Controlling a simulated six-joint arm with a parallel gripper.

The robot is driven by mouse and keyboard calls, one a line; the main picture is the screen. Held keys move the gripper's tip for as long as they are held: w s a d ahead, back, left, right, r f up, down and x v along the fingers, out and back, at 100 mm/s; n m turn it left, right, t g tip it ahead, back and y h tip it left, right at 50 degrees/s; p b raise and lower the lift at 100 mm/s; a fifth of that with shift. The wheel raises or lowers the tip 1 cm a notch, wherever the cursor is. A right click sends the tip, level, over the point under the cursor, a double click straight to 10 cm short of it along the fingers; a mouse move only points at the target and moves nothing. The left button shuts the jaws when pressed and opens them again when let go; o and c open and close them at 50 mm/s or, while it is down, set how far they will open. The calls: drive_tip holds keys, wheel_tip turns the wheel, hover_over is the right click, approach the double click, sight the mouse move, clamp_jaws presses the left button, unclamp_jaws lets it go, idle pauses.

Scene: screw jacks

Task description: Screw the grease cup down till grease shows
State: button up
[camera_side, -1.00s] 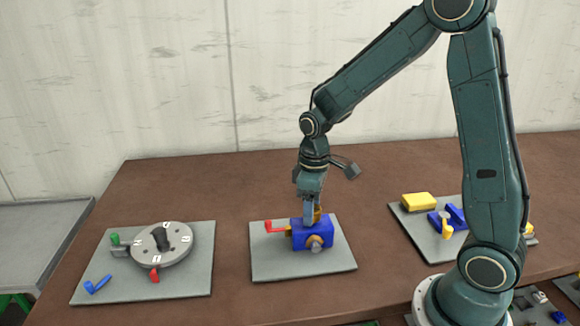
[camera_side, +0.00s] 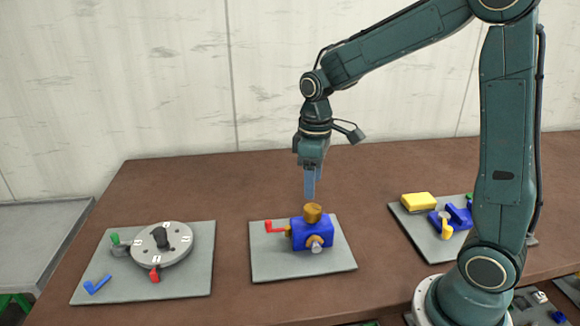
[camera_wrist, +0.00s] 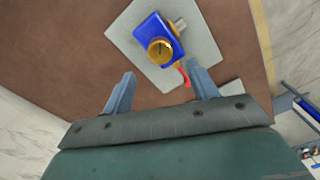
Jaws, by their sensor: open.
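The grease cup (camera_side: 313,212) is a brass-coloured round cap on top of a blue bearing block (camera_side: 311,235). In the wrist view the cup (camera_wrist: 160,50) shows from above with a dark line across its top, on the blue block (camera_wrist: 147,28). A shaft end (camera_side: 316,246) sticks out of the block's front. My gripper (camera_side: 311,190) points down just above the cup, clear of it. In the wrist view my gripper's two fingers (camera_wrist: 161,88) stand wide apart with nothing between them. I cannot make out any grease.
A red lever (camera_side: 273,227) sticks out left of the block, which sits on a grey plate (camera_side: 262,265). A plate with a round dial (camera_side: 161,245) lies left. A plate with a yellow block (camera_side: 418,201) and blue parts lies right. Bare brown table lies between the plates.

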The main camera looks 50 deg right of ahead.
wheel_tip(320, 180, up, 6)
idle(0.4)
drive_tip(key=shift+r, duration=0.1)
drive_tip(key=s+a+r+m+t, duration=0.1)
drive_tip(key=s+a+m+t, duration=0.1)
drive_tip(key=s, duration=0.6)
drive_tip(key=s+a+r+m+t, duration=0.2)
drive_tip(key=s+t, duration=0.1)
drive_tip(key=s, duration=0.6)
drive_tip(key=shift+s+t, duration=0.25)
drive_tip(key=shift+t, duration=0.05)
drive_tip(key=shift+a, duration=0.1)
idle(0.5)
